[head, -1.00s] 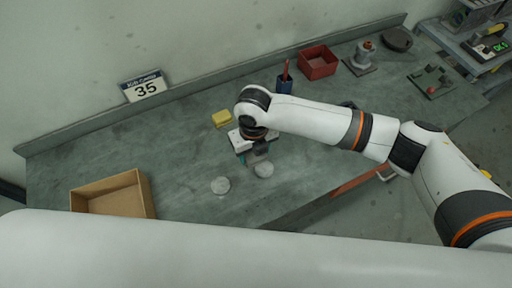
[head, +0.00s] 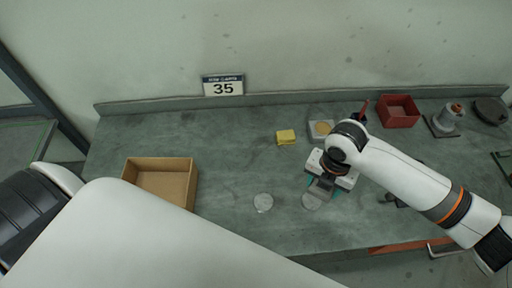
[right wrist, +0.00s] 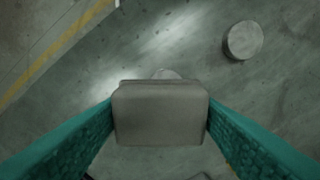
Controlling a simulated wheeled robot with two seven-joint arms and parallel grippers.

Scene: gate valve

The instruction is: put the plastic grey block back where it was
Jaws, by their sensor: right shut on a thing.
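My right gripper (head: 324,190) is shut on a grey block above the bench. In the right wrist view the grey block (right wrist: 160,113) sits between the two teal fingers (right wrist: 160,125). In the head view the block (head: 322,186) is small and partly covered by the gripper. A flat grey disc (head: 312,201) lies just below the gripper in the picture; its edge shows behind the block in the right wrist view (right wrist: 166,73). A second grey disc (head: 263,203) lies to the left, clear of the gripper. My left gripper is out of view.
An open cardboard box (head: 160,181) stands at the left. A yellow block (head: 286,137) and a pale square piece with a tan round top (head: 321,129) lie farther back. A red bin (head: 398,111) and a grey valve part (head: 446,120) stand at right. The bench middle-left is clear.

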